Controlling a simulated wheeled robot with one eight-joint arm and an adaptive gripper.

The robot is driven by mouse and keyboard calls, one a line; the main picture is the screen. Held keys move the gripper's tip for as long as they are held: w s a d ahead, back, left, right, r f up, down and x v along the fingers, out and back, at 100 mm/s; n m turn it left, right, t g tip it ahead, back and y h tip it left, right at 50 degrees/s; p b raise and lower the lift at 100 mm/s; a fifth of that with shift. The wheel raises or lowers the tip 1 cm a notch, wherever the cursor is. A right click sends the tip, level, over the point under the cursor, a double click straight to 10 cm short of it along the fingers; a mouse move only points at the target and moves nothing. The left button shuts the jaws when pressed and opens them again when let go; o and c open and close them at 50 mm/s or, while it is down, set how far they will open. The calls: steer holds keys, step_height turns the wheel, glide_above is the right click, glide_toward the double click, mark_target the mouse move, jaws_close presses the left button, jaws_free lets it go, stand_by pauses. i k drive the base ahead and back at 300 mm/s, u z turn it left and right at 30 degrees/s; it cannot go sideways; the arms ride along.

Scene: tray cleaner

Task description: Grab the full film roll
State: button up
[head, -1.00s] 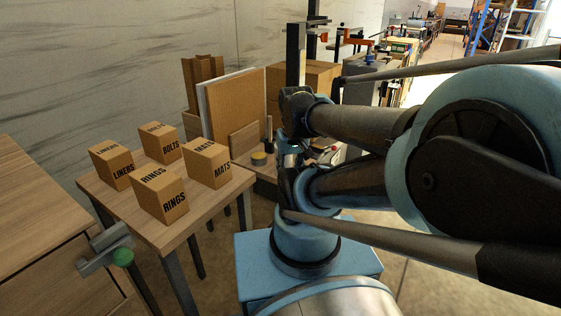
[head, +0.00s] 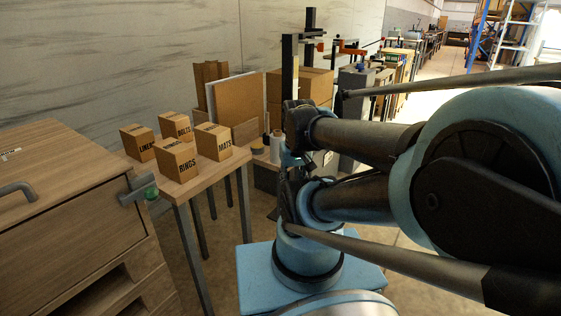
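A pale upright cylinder (head: 276,147), which looks like a film roll, stands on a low surface beyond the small table. It is just left of my arm, and I cannot tell how full it is. My folded arm fills the right half of the head view and covers what lies behind it. My gripper's fingers cannot be made out.
A small table holds boxes marked LINERS (head: 138,143), BOLTS (head: 176,126), RINGS (head: 176,160) and MATS (head: 213,141). A wooden drawer cabinet (head: 95,215) with a grey handle stands at left. Cardboard boxes (head: 315,85) are behind. Open floor runs back at right.

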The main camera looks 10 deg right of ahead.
mark_target(276, 138)
steer(key=k, duration=0.35)
steer(key=u, duration=1.75)
steer(key=k, duration=0.75)
steer(key=z, duration=1.5)
steer(key=i, duration=1)
steer(key=u, duration=0.05)
